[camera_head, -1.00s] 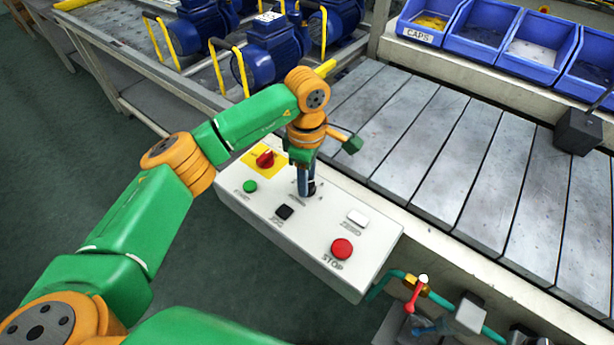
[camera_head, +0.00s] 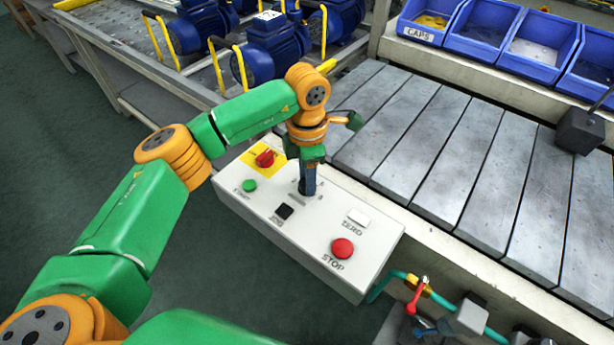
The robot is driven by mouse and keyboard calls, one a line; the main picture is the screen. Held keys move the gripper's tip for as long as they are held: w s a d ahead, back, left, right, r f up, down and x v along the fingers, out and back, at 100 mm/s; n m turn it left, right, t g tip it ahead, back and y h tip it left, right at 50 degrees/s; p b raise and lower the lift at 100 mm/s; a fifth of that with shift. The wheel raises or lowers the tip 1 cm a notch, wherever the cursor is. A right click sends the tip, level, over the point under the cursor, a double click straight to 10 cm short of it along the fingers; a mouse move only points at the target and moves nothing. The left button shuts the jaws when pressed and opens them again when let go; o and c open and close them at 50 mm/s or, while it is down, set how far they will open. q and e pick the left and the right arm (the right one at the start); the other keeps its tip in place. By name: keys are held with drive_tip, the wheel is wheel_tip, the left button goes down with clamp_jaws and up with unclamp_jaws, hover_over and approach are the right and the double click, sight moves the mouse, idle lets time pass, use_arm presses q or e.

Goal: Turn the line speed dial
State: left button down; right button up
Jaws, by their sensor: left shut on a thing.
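My left gripper (camera_head: 308,187) comes down from above onto the white control box (camera_head: 320,225). It is shut on the line speed dial (camera_head: 304,188), a dark knob on the box's top face that the fingers mostly hide. Which way the dial points cannot be seen. My right gripper is not in view.
The box also carries a red rotary switch (camera_head: 265,158) on a yellow plate, a green button (camera_head: 249,186), a black button (camera_head: 285,211), a white button (camera_head: 358,218) and a red stop button (camera_head: 342,248). A slatted conveyor (camera_head: 440,150) runs behind. Blue bins (camera_head: 475,35) and blue pumps (camera_head: 270,50) stand further back.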

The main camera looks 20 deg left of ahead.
use_arm(q)
drive_tip(key=n, duration=0.4)
drive_tip(key=shift+n, duration=0.3)
drive_tip(key=n, duration=0.3)
drive_tip(key=shift+n, duration=0.4)
drive_tip(key=n, duration=0.4)
drive_tip(key=shift+b, duration=0.3)
drive_tip(key=shift+n, duration=1.7)
drive_tip(key=shift+c, duration=2.2)
unclamp_jaws()
